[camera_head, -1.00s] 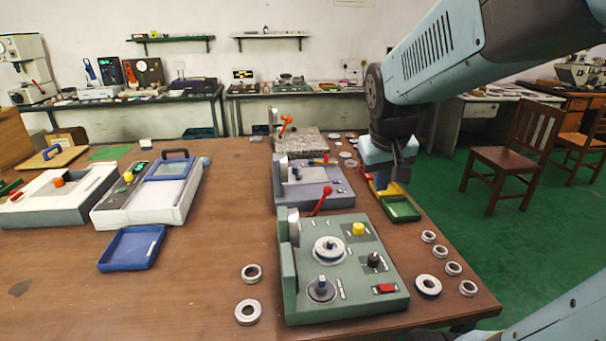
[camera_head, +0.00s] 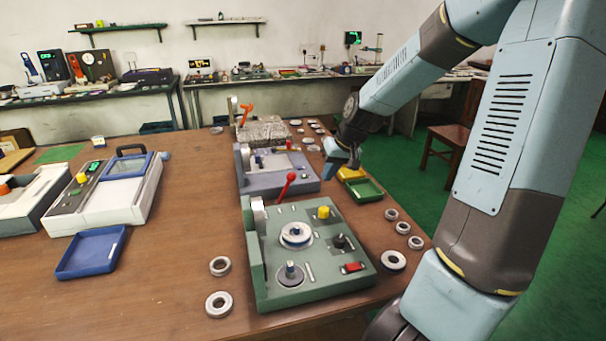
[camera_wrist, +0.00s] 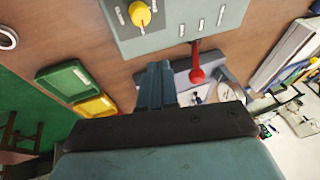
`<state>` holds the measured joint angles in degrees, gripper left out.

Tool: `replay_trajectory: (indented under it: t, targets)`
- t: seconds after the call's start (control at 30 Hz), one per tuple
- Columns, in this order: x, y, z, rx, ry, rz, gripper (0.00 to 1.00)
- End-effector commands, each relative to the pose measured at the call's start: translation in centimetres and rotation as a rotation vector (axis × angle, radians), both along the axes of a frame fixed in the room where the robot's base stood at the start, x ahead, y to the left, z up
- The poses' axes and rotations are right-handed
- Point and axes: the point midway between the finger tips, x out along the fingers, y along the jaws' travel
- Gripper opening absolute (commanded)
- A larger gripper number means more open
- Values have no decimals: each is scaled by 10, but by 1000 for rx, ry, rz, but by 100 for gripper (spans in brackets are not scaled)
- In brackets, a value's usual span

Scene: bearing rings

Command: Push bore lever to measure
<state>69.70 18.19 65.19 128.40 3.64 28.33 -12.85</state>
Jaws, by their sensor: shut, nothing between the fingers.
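A green gauge station (camera_head: 318,270) stands at the table's front, with a round dial-like seat, a yellow knob (camera_head: 323,212) and a red button. A red-knobbed lever (camera_head: 289,182) rises at its far edge; it also shows in the wrist view (camera_wrist: 196,75). A blue-grey station (camera_head: 270,183) stands behind it, then a speckled block (camera_head: 264,131) with an orange lever (camera_head: 246,110). Which one is the bore lever I cannot tell. My gripper (camera_head: 335,165) is shut and empty, right of the blue-grey station. In the wrist view its fingers (camera_wrist: 156,75) point beside the red lever, apart from it.
A green tray (camera_head: 364,190) and a yellow tray (camera_head: 350,173) lie below and right of my gripper. Several metal rings (camera_head: 392,260) lie along the table's right edge, others left of the green station. A blue tray (camera_head: 91,252) and a white instrument (camera_head: 119,199) stand left.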

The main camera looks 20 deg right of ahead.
Motion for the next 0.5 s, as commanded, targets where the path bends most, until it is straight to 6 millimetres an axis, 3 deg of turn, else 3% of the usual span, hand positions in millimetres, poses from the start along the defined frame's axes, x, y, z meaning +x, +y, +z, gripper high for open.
replay_trajectory:
  t: [0.23,0.5]
  targets:
    - [26,-24,18,147,-112,-41,0]
    - [34,-34,30,195,-164,-56,0]
